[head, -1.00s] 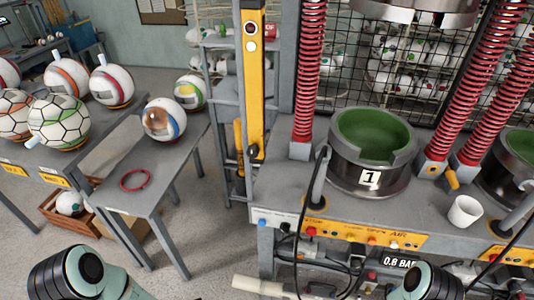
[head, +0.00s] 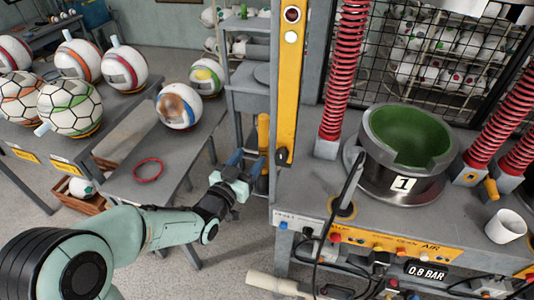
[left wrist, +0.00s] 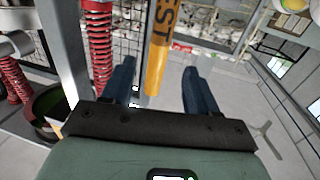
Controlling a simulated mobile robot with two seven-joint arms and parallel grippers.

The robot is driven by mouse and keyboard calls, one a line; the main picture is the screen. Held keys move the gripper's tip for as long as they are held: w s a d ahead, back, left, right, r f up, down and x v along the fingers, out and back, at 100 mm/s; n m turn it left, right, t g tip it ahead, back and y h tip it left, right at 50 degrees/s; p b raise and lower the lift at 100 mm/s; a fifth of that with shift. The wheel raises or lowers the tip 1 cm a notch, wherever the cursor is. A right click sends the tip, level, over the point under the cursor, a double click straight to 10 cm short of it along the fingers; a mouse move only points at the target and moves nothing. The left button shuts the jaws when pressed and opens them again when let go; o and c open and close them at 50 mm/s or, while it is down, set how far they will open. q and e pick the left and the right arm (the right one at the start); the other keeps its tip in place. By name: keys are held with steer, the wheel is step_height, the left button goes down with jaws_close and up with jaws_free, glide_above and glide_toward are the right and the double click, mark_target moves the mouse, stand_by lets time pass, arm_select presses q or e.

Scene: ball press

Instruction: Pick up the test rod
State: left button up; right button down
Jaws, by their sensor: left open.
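The test rod is a yellow bar with dark letters ending in "EST" in the left wrist view (left wrist: 159,50). There it hangs upright, its lower end showing between the lines of my two fingers. In the head view a yellow bar, probably this rod (head: 263,132), shows just left of the tall yellow post and partly behind things. My left gripper (head: 232,172) is open with blue fingers, close to the lower part of that bar. The fingers also show apart in the left wrist view (left wrist: 156,85). I cannot tell any contact. My right gripper is not in view.
The tall yellow post (head: 289,70) and the press bench (head: 300,203) stand just right of my left gripper. The press cup (head: 400,178) and a white mug (head: 505,226) are on the bench. A table with balls (head: 120,103) and a red ring (head: 148,169) are left.

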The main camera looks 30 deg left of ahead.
mark_target(261, 147)
arm_select(q)
steer(key=w, duration=0.3)
steer(key=shift+w+a, duration=0.1)
steer(key=shift+w, duration=0.15)
steer(key=shift+w+f+p, duration=0.15)
steer(key=shift+w+p, duration=0.25)
steer(key=shift+w, duration=0.5)
steer(key=shift+w+f+p, duration=0.2)
steer(key=shift+w+p, duration=0.15)
steer(key=shift+w, duration=0.55)
steer(key=shift+w+f+p, duration=0.15)
steer(key=shift+w+p, duration=0.25)
steer(key=shift+w, duration=0.5)
steer(key=shift+s, duration=0.1)
steer(key=shift+c, duration=0.9)
steer(key=c, duration=0.9)
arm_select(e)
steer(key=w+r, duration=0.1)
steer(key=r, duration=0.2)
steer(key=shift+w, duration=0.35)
